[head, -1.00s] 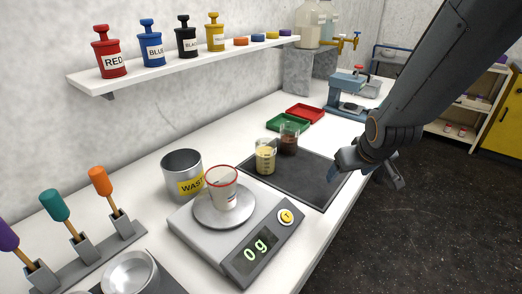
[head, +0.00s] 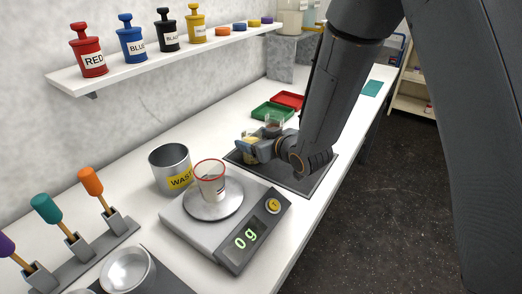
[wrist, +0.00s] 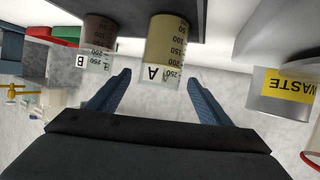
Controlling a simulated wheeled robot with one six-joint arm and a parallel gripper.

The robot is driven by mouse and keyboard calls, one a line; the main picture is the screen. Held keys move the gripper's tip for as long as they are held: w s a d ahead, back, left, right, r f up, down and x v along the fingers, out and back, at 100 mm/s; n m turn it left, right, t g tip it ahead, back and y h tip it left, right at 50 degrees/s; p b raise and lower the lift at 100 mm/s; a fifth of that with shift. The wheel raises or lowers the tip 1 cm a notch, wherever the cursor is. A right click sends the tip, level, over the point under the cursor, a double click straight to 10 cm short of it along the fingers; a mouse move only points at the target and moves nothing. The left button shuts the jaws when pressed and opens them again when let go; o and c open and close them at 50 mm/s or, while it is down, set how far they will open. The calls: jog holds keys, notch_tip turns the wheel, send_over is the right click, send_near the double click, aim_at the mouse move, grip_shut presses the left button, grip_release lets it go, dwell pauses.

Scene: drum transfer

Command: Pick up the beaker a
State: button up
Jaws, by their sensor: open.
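Beaker a (wrist: 165,45) is clear glass, marked "A", with pale yellow contents. It stands on the dark mat (head: 300,180) and appears inverted in the wrist view. In the head view its yellow side (head: 250,156) is partly hidden by my gripper. My gripper (wrist: 158,77) is open and empty, its blue fingers one on each side of the beaker's rim end in the wrist view. Most of the beaker's body lies beyond the fingertips. I see no contact.
Beaker B (wrist: 97,42), with brown contents, stands close beside beaker a; it also shows in the head view (head: 273,124). A waste can (head: 170,168) and a scale (head: 230,238) reading 0 g, bearing a red-rimmed cup (head: 210,182), stand nearer. Green (head: 272,112) and red (head: 289,99) trays lie behind.

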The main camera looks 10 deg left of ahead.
jog(key=shift+s+d+f+m, duration=0.1)
jog(key=shift+s+f+m, duration=0.05)
jog(key=shift+f, duration=0.4)
jog(key=shift+s+f+m, duration=0.1)
jog(key=shift+f+m, duration=0.05)
jog(key=shift+f, duration=0.35)
jog(key=shift+x, duration=1.05)
jog(key=shift+f+p+x, duration=0.15)
jog(key=shift+p+x, duration=0.55)
jog(key=shift+x, duration=0.65)
jog(key=shift+f+p+x, duration=0.15)
jog(key=shift+p+x, duration=0.55)
jog(key=shift+x, duration=0.6)
jog(key=shift+d, duration=0.1)
jog(key=c, duration=1.3)
jog(key=shift+r, duration=0.15)
